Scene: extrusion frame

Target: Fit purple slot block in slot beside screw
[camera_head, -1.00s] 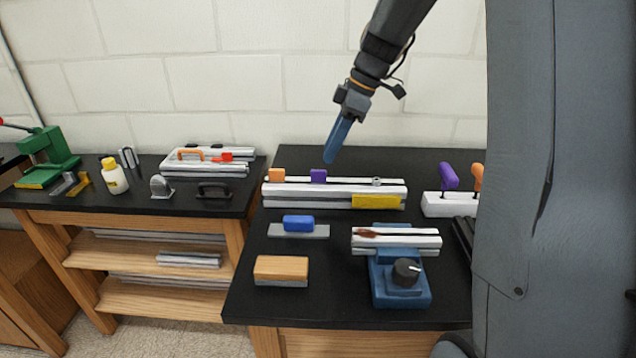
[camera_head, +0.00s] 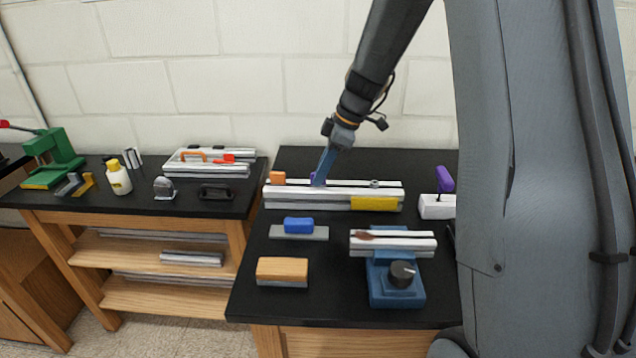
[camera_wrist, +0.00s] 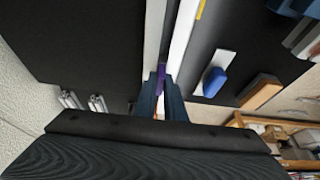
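The purple slot block (camera_head: 314,176) sits at the white extrusion rail (camera_head: 300,200) on the right bench, partly hidden by my gripper in the head view. My gripper (camera_head: 319,180) points down at it. In the wrist view the purple block (camera_wrist: 160,76) shows between the tips of my two blue fingers (camera_wrist: 161,88). A gap shows between the fingers, but I cannot tell whether they press on the block. A small silver piece, apparently the screw (camera_head: 375,183), stands on the rail to the right. The dark slot runs along the rail top.
An orange block (camera_head: 277,178) is left of the purple block on the rail. A yellow block (camera_head: 375,204) is at the rail's front right. Nearer stand a blue-handled piece (camera_head: 299,225), a wooden block (camera_head: 282,270) and a blue vise (camera_head: 396,285). Purple-handled tool (camera_head: 444,180) stands right.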

